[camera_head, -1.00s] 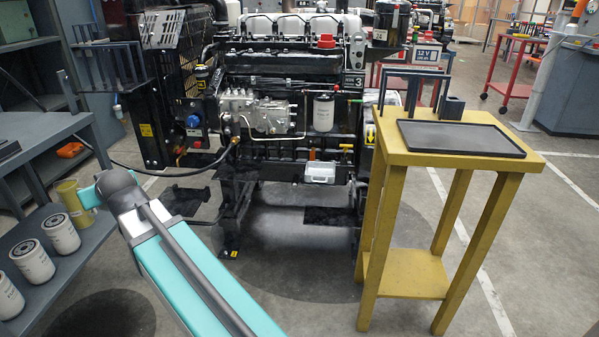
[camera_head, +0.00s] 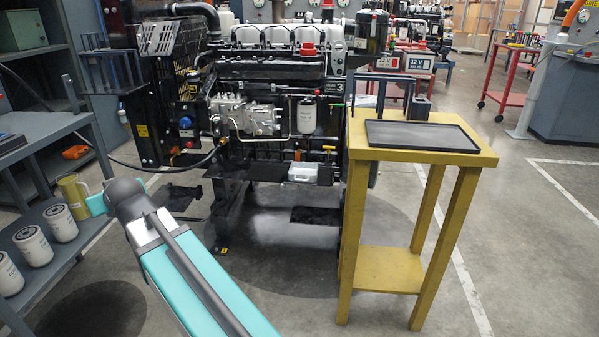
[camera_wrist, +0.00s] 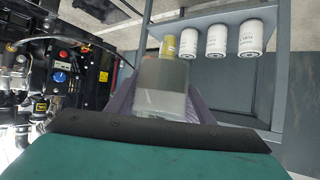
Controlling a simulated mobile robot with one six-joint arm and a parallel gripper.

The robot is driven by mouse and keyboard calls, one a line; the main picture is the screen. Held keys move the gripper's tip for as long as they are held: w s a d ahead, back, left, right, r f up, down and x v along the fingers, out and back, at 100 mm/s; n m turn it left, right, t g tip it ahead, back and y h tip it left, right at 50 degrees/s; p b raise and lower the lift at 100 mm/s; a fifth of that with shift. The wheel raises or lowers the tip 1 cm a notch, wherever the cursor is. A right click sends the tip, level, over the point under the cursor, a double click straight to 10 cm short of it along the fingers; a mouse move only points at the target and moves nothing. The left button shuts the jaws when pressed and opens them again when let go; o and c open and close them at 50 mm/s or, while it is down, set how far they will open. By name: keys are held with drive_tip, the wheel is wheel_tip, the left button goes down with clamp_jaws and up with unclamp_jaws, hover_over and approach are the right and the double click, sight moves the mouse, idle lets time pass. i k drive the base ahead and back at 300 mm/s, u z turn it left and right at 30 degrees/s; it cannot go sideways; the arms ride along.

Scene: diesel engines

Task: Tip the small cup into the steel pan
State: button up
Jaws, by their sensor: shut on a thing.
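My gripper (camera_wrist: 163,100) shows in the wrist view, its two purple-grey fingers closed on either side of a pale grey, see-through small cup (camera_wrist: 163,86). What is inside the cup cannot be told. A dark, shallow rectangular pan (camera_head: 420,136) lies flat on the yellow table at right, well apart from my gripper. It looks empty, and its metal cannot be told.
The yellow table (camera_head: 385,268) stands before the diesel engine (camera_head: 290,115). A dark rack (camera_head: 383,90) stands behind the pan. Floor right of the table is clear.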

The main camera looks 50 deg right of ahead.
sight(298, 171)
drive_tip(key=u, duration=0.2)
drive_tip(key=i, duration=0.9)
drive_tip(key=z, duration=0.5)
drive_tip(key=i, duration=0.45)
drive_tip(key=z, duration=0.3)
